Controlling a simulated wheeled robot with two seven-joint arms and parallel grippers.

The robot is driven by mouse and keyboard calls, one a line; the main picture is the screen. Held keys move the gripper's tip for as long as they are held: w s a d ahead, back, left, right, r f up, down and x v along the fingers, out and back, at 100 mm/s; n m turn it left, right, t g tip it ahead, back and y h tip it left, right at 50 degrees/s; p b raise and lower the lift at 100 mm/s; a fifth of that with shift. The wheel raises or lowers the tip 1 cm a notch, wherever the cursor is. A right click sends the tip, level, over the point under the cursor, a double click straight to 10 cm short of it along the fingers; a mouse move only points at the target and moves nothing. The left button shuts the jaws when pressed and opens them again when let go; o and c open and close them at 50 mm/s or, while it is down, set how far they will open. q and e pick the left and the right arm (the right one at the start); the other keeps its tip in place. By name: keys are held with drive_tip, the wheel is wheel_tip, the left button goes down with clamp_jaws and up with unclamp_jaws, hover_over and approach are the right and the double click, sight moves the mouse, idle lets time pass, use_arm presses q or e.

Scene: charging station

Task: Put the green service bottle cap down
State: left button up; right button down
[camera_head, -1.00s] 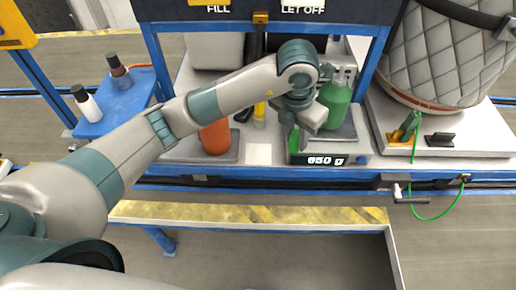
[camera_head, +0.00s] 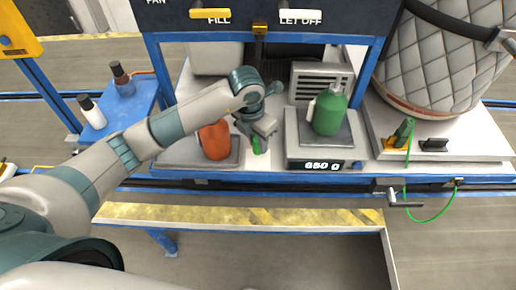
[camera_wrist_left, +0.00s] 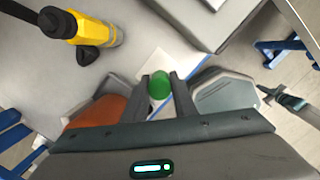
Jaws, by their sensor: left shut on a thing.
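My left gripper (camera_head: 256,148) is shut on the green service bottle cap (camera_wrist_left: 159,84). In the left wrist view the cap sits between the two fingertips, over or near a pale square patch (camera_wrist_left: 154,64) on the bench top. In the head view a bit of green shows at the fingertips, low over the front of the bench between the orange bottle (camera_head: 214,142) and the scale (camera_head: 300,150). I cannot tell whether the cap touches the surface. The green bottle (camera_head: 330,115) stands upright on the scale. My right gripper is not in view.
The scale display (camera_head: 324,165) reads about 650 g. A yellow and black fitting (camera_wrist_left: 92,30) is near the cap in the left wrist view. A blue side shelf (camera_head: 125,105) holds two small bottles. A quilted grey vessel (camera_head: 440,60) stands at right.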

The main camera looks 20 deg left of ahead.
use_arm(q)
drive_tip(key=shift+f, duration=0.1)
drive_tip(key=shift+f+p, duration=0.25)
drive_tip(key=shift+p, duration=0.05)
wheel_tip(320, 180, down, 3)
drive_tip(key=shift+r+p, duration=0.1)
drive_tip(key=shift+p, duration=0.5)
drive_tip(key=shift+f, duration=0.25)
drive_tip(key=shift+f, duration=0.15)
drive_tip(key=o, duration=1)
drive_tip(key=shift+o, duration=0.2)
